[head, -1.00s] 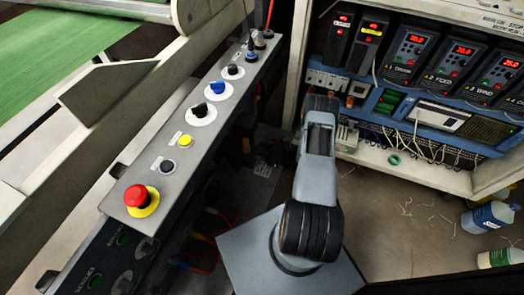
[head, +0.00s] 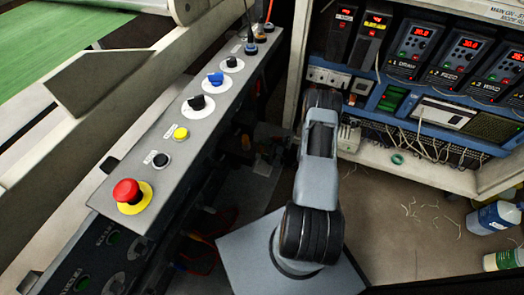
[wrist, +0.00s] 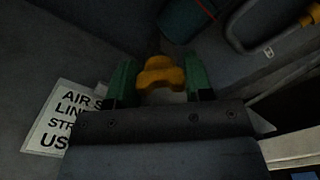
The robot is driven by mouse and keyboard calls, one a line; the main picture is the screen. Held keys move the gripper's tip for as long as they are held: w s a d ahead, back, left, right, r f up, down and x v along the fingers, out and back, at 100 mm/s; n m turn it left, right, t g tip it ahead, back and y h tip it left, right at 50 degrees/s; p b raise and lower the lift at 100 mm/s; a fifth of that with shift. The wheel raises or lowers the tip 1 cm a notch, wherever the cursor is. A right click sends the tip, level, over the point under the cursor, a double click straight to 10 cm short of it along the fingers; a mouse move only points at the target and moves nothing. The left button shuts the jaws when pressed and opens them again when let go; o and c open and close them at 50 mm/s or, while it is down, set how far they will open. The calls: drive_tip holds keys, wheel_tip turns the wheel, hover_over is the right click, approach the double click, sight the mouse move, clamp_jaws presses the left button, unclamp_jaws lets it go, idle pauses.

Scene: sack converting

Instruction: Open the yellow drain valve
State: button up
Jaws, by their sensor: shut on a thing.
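In the wrist view the yellow drain valve (wrist: 160,73) shows as a lobed yellow handle between the two green fingers of my gripper (wrist: 161,80). The gripper is shut on this handle, with one finger at each side. The valve's body below the handle is mostly hidden by the gripper's dark front. In the head view my arm reaches away into the dark gap by the cabinet, and neither the gripper nor the valve can be made out.
A white label with black print (wrist: 66,122) lies left of the gripper. A bent grey pipe (wrist: 240,30) is at upper right. The head view shows a control panel with a red emergency button (head: 128,192) at left and an open electrical cabinet (head: 400,172) at right.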

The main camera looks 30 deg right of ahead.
drive_tip(key=n+b, duration=0.2)
drive_tip(key=n, duration=0.3)
drive_tip(key=shift+f+n, duration=0.15)
drive_tip(key=shift+n, duration=0.15)
drive_tip(key=shift+s, duration=0.1)
idle(0.4)
drive_tip(key=o, duration=0.9)
drive_tip(key=shift+p+v, duration=1.25)
drive_tip(key=shift+v, duration=5.6)
drive_tip(key=shift+c, duration=0.3)
